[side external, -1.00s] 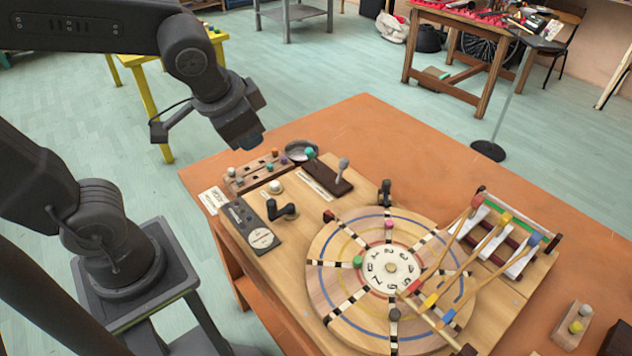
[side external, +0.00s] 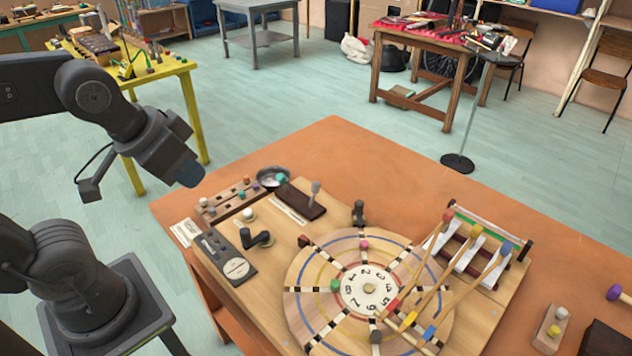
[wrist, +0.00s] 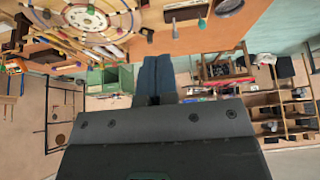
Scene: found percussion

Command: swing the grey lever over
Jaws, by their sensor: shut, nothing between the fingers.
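The grey lever (side external: 315,188) stands up from a dark brown block on the wooden board, near the board's back edge. It leans slightly to the right at the block's right end. In the wrist view, which is upside down, the lever (wrist: 203,23) appears small at the top. My gripper (side external: 188,174) is raised to the left of the board, clear of the lever and touching nothing. Its blue fingers (wrist: 155,76) are together and empty in the wrist view.
A metal bowl (side external: 271,178) and a block with coloured pegs (side external: 228,199) lie left of the lever. A black crank (side external: 257,239) and a short black post (side external: 358,213) stand nearby. A numbered wheel (side external: 325,254) and mallets (side external: 492,278) fill the front and right.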

